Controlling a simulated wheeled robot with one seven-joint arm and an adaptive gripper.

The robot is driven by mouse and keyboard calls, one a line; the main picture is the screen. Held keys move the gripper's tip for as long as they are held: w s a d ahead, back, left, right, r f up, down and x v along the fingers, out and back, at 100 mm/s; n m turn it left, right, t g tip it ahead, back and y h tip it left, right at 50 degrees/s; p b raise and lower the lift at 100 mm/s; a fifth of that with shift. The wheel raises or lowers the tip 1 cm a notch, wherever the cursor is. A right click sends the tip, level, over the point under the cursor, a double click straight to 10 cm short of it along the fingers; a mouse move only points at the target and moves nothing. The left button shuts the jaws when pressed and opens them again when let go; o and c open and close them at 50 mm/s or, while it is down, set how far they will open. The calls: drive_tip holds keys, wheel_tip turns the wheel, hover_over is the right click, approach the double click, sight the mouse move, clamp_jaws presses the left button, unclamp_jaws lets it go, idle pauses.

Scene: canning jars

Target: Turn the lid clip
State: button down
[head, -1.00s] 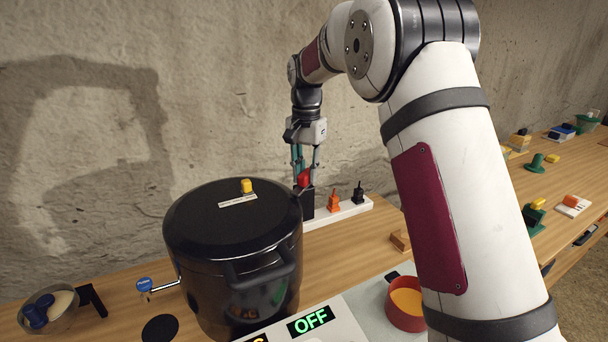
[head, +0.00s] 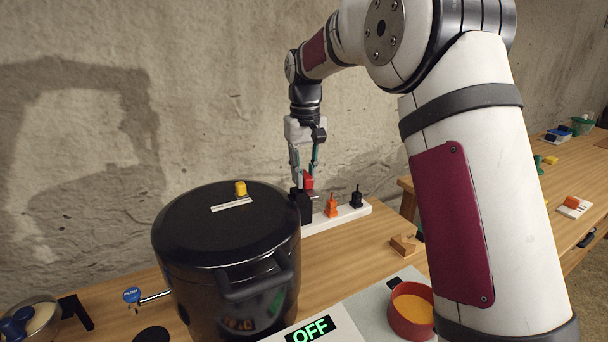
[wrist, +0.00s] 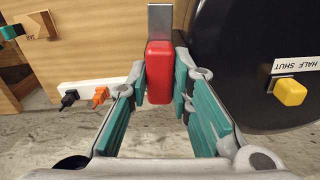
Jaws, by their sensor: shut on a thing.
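The lid clip has a red grip (head: 308,183) on top of a black post (head: 301,206), beside the right rim of the big black pot (head: 225,260). My gripper (head: 304,172) reaches down from above and is shut on the red grip. In the wrist view the red grip (wrist: 159,72) sits between the teal finger pads. The lid carries a yellow knob (wrist: 290,92) beside a label reading "HALF SHUT".
A white power strip (head: 345,216) with an orange plug (head: 332,206) and a black plug (head: 356,197) lies right of the post. Bare table lies between.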

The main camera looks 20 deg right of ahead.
sight(305, 174)
drive_tip(key=shift+n, duration=0.6)
drive_tip(key=c, duration=1.4)
unclamp_jaws()
drive_tip(key=shift+c, duration=0.2)
drive_tip(key=shift+r, duration=0.15)
wheel_tip(305, 174, up, 12)
